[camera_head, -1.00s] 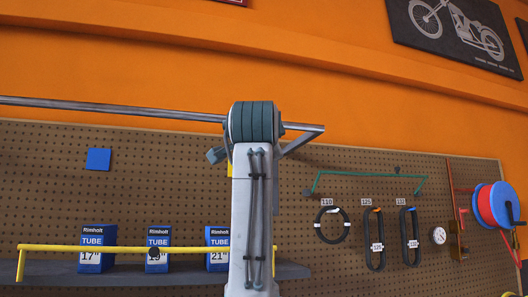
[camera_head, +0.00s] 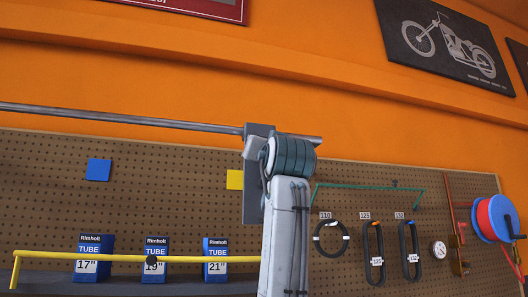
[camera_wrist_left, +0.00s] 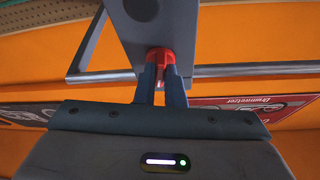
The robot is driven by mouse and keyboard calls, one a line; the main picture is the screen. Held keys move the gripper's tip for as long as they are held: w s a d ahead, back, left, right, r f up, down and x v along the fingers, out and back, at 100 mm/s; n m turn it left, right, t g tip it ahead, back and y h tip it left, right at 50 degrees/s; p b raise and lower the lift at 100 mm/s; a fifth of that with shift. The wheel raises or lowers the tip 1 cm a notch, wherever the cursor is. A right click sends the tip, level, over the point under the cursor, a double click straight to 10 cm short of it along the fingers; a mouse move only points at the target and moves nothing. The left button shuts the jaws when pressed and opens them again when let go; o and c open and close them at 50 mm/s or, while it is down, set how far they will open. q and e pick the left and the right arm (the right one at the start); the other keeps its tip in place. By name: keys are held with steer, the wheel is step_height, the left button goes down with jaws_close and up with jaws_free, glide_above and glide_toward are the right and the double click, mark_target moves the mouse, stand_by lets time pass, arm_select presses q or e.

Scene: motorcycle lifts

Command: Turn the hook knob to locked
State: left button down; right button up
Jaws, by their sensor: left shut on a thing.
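The red hook knob (camera_wrist_left: 160,57) shows in the left wrist view, on the underside of a long grey plate (camera_wrist_left: 140,25). My left gripper (camera_wrist_left: 161,78) is shut on the knob, one finger on each side of it. In the head view the grey plate (camera_head: 253,200) hangs upright at the steel rail (camera_head: 130,117), partly behind my arm. The knob and my left fingertips are hidden there. Which way the knob is set cannot be read. My right gripper is not in view.
A yellow bar (camera_head: 110,256) runs in front of several blue tube boxes (camera_head: 95,258) on a shelf. A pegboard (camera_head: 50,180) behind holds belts (camera_head: 373,250), a gauge (camera_head: 438,250) and a red and blue reel (camera_head: 495,218).

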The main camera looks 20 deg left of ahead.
arm_select(q)
steer(key=shift+w+d+f+n+g+y, duration=0.1)
steer(key=shift+n+g+y, duration=0.25)
steer(key=shift+n, duration=0.5)
steer(key=shift+w+f+n+g+y, duration=0.15)
steer(key=shift+n+y, duration=0.4)
steer(key=shift+n, duration=0.3)
steer(key=shift+s, duration=0.1)
steer(key=c, duration=1.5)
jaws_free()
steer(key=shift+r+p, duration=0.15)
steer(key=shift+p, duration=0.15)
steer(key=shift+s+d, duration=0.1)
steer(key=b+v, duration=1)
steer(key=b, duration=0.1)
steer(key=shift+s+d, duration=0.2)
steer(key=shift+d, duration=0.05)
